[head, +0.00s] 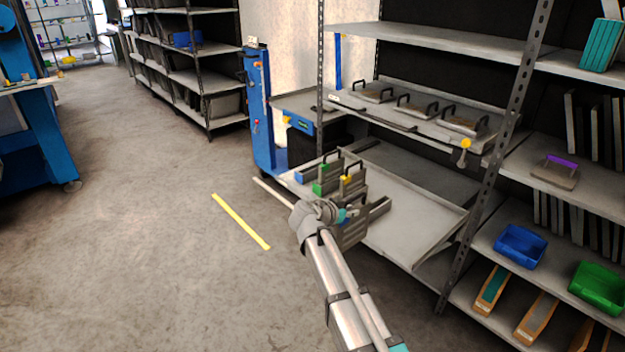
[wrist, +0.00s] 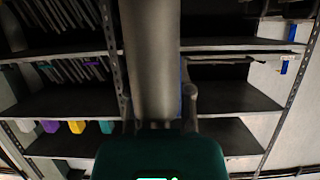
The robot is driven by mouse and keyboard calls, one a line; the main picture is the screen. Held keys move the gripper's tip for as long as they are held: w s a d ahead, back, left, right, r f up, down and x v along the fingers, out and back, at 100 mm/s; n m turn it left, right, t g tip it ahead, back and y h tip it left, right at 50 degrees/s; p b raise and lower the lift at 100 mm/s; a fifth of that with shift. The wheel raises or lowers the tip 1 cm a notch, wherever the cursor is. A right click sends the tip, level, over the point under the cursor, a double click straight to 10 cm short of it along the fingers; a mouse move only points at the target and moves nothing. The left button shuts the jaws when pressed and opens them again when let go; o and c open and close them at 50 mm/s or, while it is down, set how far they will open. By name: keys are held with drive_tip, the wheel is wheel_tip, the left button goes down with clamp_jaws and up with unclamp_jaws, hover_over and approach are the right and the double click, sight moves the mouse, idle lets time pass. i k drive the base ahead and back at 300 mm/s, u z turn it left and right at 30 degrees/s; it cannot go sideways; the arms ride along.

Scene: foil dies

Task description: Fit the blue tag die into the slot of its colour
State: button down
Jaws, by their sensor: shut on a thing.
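My gripper (head: 346,214) is mostly hidden behind my own wrist in the head view, beside the rack on the low tray. In the wrist view its dark fingers (wrist: 158,108) are shut on a grey piece, apparently the die (wrist: 152,55). A thin blue edge shows on its right side; I cannot tell if this is its tag. The rack has a blue marker (head: 299,178), a green marker (head: 319,188) and a yellow marker (head: 345,179). Black handles stand up near the markers. The rack's front part is partly covered by my arm.
The low grey tray (head: 415,205) is bare to the right of the rack. Several handled dies lie on the upper tray (head: 430,125). A steel shelf post (head: 490,165) stands to the right. Blue (head: 520,246) and green (head: 600,285) bins sit on the right shelf. The left floor is clear.

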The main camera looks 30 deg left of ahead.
sight(314, 177)
drive_tip(key=z, duration=0.7)
drive_tip(key=i, duration=0.15)
drive_tip(key=u, duration=3)
drive_tip(key=i, duration=0.65)
drive_tip(key=z, duration=0.05)
